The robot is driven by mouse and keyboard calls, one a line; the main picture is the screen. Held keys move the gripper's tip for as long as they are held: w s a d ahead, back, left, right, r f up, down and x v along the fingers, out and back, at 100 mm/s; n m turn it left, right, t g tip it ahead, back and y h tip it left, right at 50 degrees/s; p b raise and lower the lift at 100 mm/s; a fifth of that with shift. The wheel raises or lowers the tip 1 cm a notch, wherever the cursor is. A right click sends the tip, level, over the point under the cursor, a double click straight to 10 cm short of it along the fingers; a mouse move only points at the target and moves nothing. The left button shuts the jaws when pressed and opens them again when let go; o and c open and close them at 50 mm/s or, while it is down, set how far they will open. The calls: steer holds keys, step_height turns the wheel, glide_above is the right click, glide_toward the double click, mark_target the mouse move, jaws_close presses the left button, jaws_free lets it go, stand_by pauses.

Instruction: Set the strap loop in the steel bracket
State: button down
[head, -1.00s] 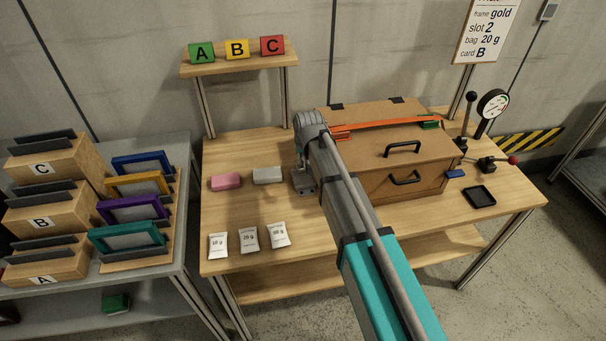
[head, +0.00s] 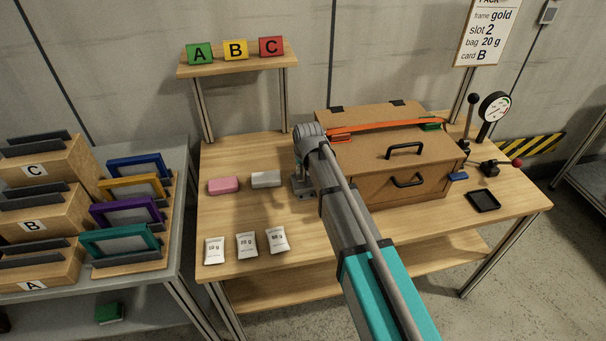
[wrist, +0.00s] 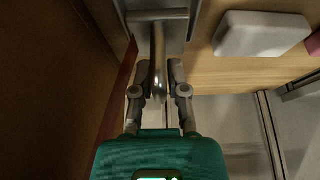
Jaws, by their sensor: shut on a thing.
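The orange strap (head: 385,126) lies across the lid of the brown case (head: 375,150), from a green piece at the right to the left edge beside my wrist. In the wrist view my gripper (wrist: 160,78) is shut on a slim metal loop (wrist: 158,48), which stands up between the fingertips. The steel bracket (wrist: 187,35) is just beyond the fingertips, with a crossbar over the loop's far end. I cannot tell whether loop and crossbar touch. In the head view the bracket (head: 302,190) stands on the table left of the case; my arm hides the fingers.
A grey block (head: 265,179) and a pink block (head: 223,185) lie left of the bracket. Several white bags (head: 247,244) lie nearer the front edge. The case wall stands close on the left in the wrist view. A gauge (head: 493,107) and levers are at the right.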

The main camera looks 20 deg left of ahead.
mark_target(303, 172)
steer(key=shift+f+b, duration=1.3)
steer(key=shift+f, duration=0.25)
steer(key=shift+f, duration=0.15)
steer(key=c, duration=0.6)
jaws_free()
steer(key=shift+c, duration=0.2)
steer(key=shift+r, duration=0.3)
steer(key=p+v, duration=1.1)
steer(key=v, duration=0.1)
steer(key=shift+f, duration=0.1)
